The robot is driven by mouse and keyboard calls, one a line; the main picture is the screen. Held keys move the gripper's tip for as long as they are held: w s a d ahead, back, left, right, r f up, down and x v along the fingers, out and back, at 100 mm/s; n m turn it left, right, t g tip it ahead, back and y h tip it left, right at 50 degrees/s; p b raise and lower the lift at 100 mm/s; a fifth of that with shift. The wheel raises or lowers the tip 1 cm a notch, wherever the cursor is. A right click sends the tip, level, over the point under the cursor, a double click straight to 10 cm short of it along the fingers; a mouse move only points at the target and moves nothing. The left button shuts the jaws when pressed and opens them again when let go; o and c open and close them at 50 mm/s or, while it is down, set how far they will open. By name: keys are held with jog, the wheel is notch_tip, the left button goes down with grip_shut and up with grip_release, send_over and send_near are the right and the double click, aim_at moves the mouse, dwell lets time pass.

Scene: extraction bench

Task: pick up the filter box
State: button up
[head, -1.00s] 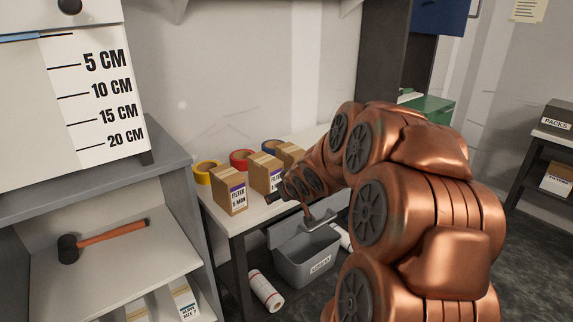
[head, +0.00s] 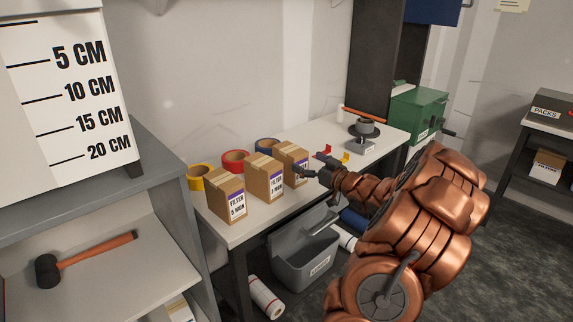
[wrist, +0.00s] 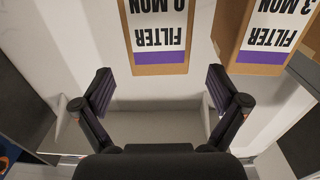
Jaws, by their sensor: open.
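Several cardboard filter boxes stand in a row on the white bench in the head view: a left one (head: 226,194), a middle one (head: 264,178) and a right one (head: 292,163). White labels with purple bands read FILTER and a month count; the numbers are hard to read. My gripper (head: 306,172) is beside the right box. In the wrist view my gripper (wrist: 158,90) is open and empty. One filter box (wrist: 160,68) lies straight ahead of the fingers, its label upside down, apart from them. Another, marked 3 MON (wrist: 262,62), is to the right.
Yellow (head: 201,176), red (head: 235,161) and blue (head: 267,145) tape rolls sit behind the boxes. A scale-like device (head: 364,128) and green box (head: 418,112) are farther right. A grey bin (head: 304,262) stands under the bench. A mallet (head: 85,258) lies on the left shelf.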

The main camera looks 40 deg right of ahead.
aim_at(293, 150)
jog(key=shift+w, duration=0.35)
jog(key=shift+w+d, duration=0.3)
jog(key=shift+w, duration=0.3)
jog(key=shift+w+a+r+p, duration=0.1)
jog(key=shift+w+r+p, duration=0.1)
jog(key=shift+w+p, duration=0.55)
jog(key=shift+w+a+r+p, duration=0.1)
jog(key=shift+w+r+p, duration=0.1)
jog(key=shift+w, duration=0.9)
jog(key=shift+w+d+f, duration=0.1)
jog(key=shift+w, duration=0.65)
jog(key=c, duration=1.8)
